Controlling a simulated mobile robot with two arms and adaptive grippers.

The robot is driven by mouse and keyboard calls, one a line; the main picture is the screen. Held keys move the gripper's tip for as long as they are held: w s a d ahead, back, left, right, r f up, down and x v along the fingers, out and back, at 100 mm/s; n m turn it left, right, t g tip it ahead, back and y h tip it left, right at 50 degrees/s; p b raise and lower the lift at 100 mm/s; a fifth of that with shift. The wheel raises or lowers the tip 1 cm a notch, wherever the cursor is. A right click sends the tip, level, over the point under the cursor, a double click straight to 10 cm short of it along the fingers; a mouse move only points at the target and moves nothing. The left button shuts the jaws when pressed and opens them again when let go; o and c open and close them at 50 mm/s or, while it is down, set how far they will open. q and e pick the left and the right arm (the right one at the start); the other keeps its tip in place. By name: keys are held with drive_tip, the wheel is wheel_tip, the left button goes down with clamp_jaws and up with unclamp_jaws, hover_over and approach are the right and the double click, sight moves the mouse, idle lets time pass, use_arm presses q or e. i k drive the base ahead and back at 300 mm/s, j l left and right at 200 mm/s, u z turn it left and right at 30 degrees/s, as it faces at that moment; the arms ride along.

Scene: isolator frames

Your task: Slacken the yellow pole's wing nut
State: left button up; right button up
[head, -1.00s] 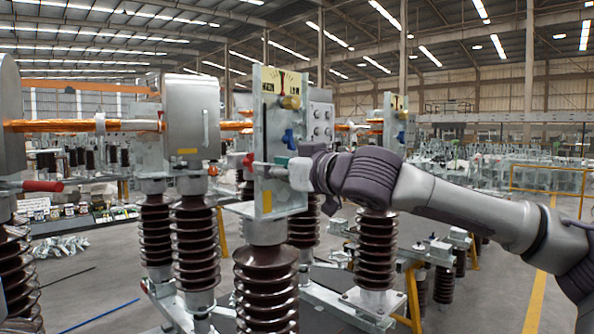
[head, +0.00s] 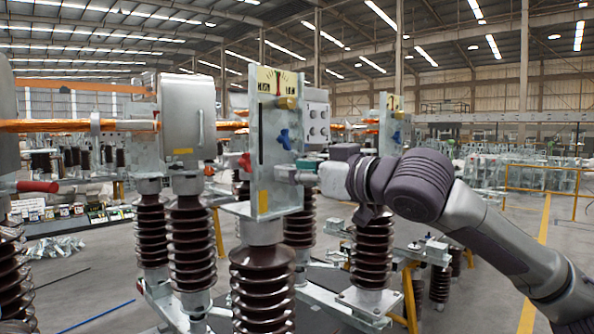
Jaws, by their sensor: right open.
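An upright grey metal plate (head: 270,187) stands on a brown ribbed insulator in the middle of the head view. It carries a yellow dial (head: 279,80), a yellow-brass knob (head: 287,103), a blue wing-shaped nut (head: 284,139) and a yellow sticker (head: 264,200). A red part (head: 245,162) shows at its left edge. My right gripper (head: 281,173) is open and empty, its fingers reaching left in front of the plate, below the blue nut. Contact with the plate cannot be told. My left gripper is not in view.
A grey housing (head: 188,120) with an orange bar (head: 45,126) stands to the left. A similar plate with a blue nut (head: 397,137) stands behind, to the right. A red-tipped handle (head: 38,186) juts in at the far left. Brown insulators (head: 262,290) fill the lower middle.

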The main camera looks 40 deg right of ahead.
sight(283, 139)
drive_tip(key=z, duration=1.25)
